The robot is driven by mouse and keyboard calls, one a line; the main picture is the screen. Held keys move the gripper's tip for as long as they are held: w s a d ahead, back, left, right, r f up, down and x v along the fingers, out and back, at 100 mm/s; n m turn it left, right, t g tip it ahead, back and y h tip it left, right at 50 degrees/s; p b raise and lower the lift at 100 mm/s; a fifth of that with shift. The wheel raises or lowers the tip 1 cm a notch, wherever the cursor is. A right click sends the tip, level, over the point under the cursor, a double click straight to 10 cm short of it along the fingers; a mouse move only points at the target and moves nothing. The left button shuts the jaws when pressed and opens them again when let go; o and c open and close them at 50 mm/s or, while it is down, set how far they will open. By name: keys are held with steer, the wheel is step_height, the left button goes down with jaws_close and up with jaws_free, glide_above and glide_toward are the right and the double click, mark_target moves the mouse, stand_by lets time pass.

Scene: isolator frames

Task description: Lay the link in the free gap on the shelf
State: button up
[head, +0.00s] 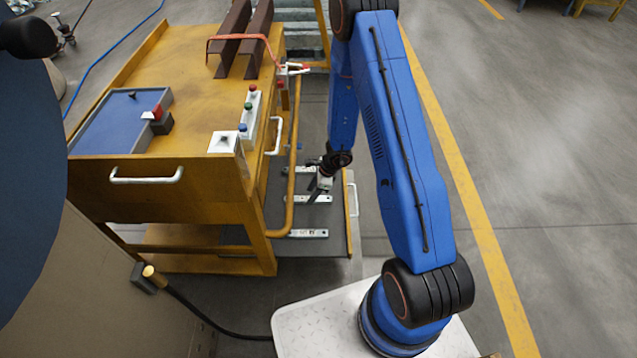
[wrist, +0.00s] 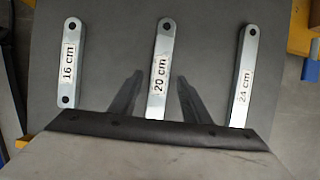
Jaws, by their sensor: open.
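Three flat silver links lie side by side on a grey shelf (wrist: 212,50) in the wrist view. They are labelled 16 cm (wrist: 70,85), 20 cm (wrist: 162,45) and 24 cm (wrist: 245,55), from left to right. My gripper (wrist: 158,82) is open and empty, with one finger on each side of the 20 cm link. I cannot tell how high the fingertips are above the shelf. In the head view my gripper (head: 320,185) hangs over the low shelf (head: 335,235) beside the yellow cart. Links show there too, partly hidden by the gripper.
The yellow cart (head: 190,210) stands close on the left, with a bent yellow rail (head: 293,150) along the shelf. A white handle (head: 352,195) is at the shelf's right edge. The floor (head: 530,150) on the right is open.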

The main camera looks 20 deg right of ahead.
steer(key=v, duration=1.1)
steer(key=s+a+r+n, duration=0.1)
steer(key=s+r+n, duration=0.25)
steer(key=r, duration=0.55)
steer(key=s+a+r+n+t, duration=0.15)
steer(key=r+n, duration=0.25)
steer(key=r, duration=0.6)
steer(key=s+a+r+n, duration=0.2)
steer(key=s+r+n, duration=0.2)
steer(key=r, duration=0.5)
steer(key=s+d+r+n+t+h, duration=0.1)
steer(key=s+r+n, duration=0.4)
steer(key=s, duration=0.6)
steer(key=s+d+r+n+t+h, duration=0.1)
steer(key=s+d+r+n+h, duration=0.2)
steer(key=s+r, duration=0.6)
steer(key=s+d+n, duration=0.2)
steer(key=s+d, duration=0.1)
steer(key=shift+d+r, duration=0.25)
steer(key=shift+r, duration=0.15)
